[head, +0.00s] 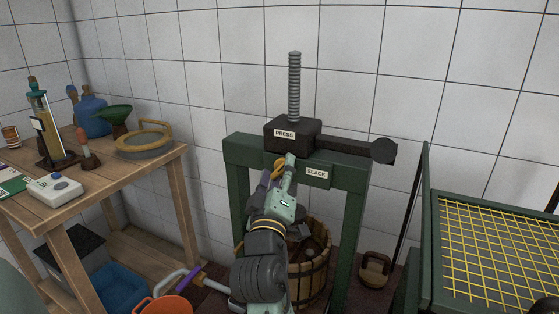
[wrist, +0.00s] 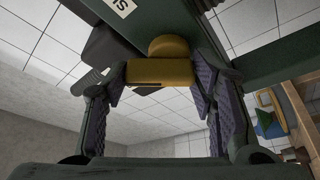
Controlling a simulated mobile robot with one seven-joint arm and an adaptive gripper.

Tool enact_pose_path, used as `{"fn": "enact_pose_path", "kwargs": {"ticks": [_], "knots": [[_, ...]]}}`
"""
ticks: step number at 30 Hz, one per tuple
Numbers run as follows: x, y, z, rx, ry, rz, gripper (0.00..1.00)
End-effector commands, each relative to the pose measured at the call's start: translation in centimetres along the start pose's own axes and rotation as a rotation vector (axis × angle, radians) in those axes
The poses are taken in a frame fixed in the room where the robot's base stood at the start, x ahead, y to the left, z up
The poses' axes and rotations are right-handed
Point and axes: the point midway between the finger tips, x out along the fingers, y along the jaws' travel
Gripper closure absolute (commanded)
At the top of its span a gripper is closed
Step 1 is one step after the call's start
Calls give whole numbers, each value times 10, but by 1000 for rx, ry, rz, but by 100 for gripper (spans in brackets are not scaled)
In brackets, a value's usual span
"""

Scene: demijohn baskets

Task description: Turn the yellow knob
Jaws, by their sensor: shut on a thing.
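The yellow knob (head: 278,165) sits on the front of the green press frame (head: 345,178), left of the "SLACK" label (head: 317,172). In the wrist view the knob (wrist: 158,72) shows a wide yellow bar with a rounded part behind it. My gripper (head: 279,177) reaches up to the knob from below. In the wrist view its two purple-padded fingers (wrist: 160,88) stand on either side of the bar and are shut on it. My arm hides part of the knob in the head view.
A black lever arm (head: 345,146) with a round end sticks out right from the press head. A wooden basket (head: 318,268) stands under the press. A wooden table (head: 160,163) with several items is at left. A yellow mesh screen (head: 500,240) is at right.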

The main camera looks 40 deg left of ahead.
Motion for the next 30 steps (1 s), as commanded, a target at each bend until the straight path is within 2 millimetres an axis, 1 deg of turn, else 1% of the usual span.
{"fn": "enact_pose_path", "kwargs": {"ticks": [1,12,18,24,30], "knots": [[2,7,-3,-40,-2,-14,76],[3,5,-5,-355,0,-140,76],[3,4,-5,-491,-1,-196,76],[3,3,-6,-582,-1,-234,76],[3,3,-6,-629,-1,-254,76]]}}
